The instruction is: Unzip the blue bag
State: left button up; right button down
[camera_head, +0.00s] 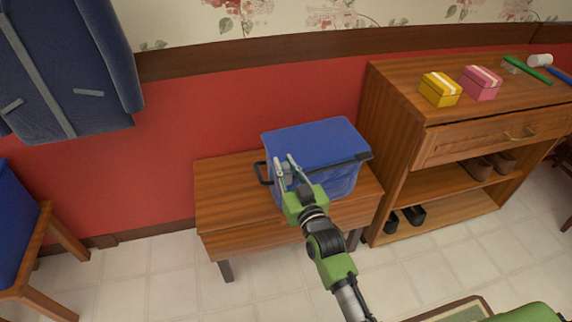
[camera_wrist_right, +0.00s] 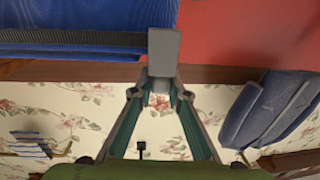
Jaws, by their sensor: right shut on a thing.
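The blue bag (camera_head: 318,143) sits on a low wooden bench (camera_head: 222,190). It is box-shaped, its flat top lies closed, and dark handles stick out at its left and right ends. It also fills the top left of the right wrist view (camera_wrist_right: 75,18), where a dark band runs along its edge to a grey tab (camera_wrist_right: 163,52). My right gripper (camera_head: 285,169) is at the bag's front left top corner. In the wrist view its fingers (camera_wrist_right: 160,82) close together on the grey tab, which looks like the zip pull. My left gripper does not show.
A wooden cabinet (camera_head: 392,160) stands close to the right, with a yellow box (camera_head: 440,90) and a pink box (camera_head: 481,83) on top and shoes on its shelves. A blue jacket (camera_head: 62,75) hangs at the upper left. A chair (camera_head: 40,245) stands at the left edge.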

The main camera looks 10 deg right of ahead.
jog(key=c, duration=1.9)
grip_release()
jog(key=shift+a, duration=0.2)
jog(key=s, duration=0.4)
jog(key=s+d, duration=0.1)
jog(key=s, duration=0.7)
jog(key=shift+d, duration=0.3)
